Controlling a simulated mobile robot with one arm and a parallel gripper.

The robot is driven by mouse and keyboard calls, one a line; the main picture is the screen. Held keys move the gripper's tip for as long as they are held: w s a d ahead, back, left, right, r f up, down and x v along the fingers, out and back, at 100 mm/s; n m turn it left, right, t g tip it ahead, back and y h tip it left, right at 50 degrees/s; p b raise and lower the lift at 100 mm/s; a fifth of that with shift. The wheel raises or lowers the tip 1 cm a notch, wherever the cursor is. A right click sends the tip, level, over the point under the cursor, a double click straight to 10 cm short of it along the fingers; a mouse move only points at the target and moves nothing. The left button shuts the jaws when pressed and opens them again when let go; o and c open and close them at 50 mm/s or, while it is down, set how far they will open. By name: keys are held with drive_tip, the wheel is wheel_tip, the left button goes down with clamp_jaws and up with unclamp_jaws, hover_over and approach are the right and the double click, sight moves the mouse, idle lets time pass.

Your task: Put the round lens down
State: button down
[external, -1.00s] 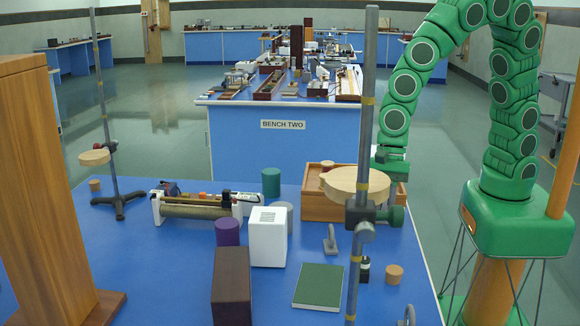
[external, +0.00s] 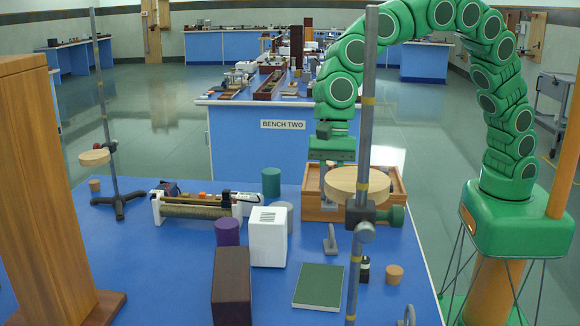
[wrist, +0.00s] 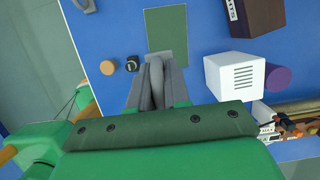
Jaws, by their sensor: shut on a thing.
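My gripper (external: 334,182) points down over the wooden box at the back right of the blue bench. The pale round disc on the near stand covers part of its tips in the external view. In the wrist view its grey fingers (wrist: 157,92) are close together, with a grey rounded shape between them. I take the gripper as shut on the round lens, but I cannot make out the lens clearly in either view. A small grey upright piece (external: 330,242) stands on the bench behind the green book (external: 318,286).
The open wooden box (external: 312,207) lies below my gripper. The near stand's rod (external: 368,110) and disc (external: 350,186) stand in front. A white box (external: 268,237), purple cylinder (external: 228,232), cork (external: 394,274) and black bottle (wrist: 132,63) are nearby. Blue bench (external: 150,270) is clear at the left.

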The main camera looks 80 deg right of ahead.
drive_tip(key=w+a+r, duration=0.1)
drive_tip(key=w+r, duration=0.1)
drive_tip(key=w, duration=0.2)
approach(246, 269)
drive_tip(key=shift+s+a+f, duration=0.3)
drive_tip(key=shift+a+f, duration=0.2)
drive_tip(key=shift+a, duration=0.1)
idle(0.7)
drive_tip(key=shift+f, duration=0.1)
drive_tip(key=shift+w+a+f, duration=0.15)
drive_tip(key=shift+w+f, duration=0.05)
drive_tip(key=shift+w, duration=0.05)
drive_tip(key=shift+f, duration=1.55)
drive_tip(key=shift+f, duration=0.2)
drive_tip(key=c, duration=1.1)
unclamp_jaws()
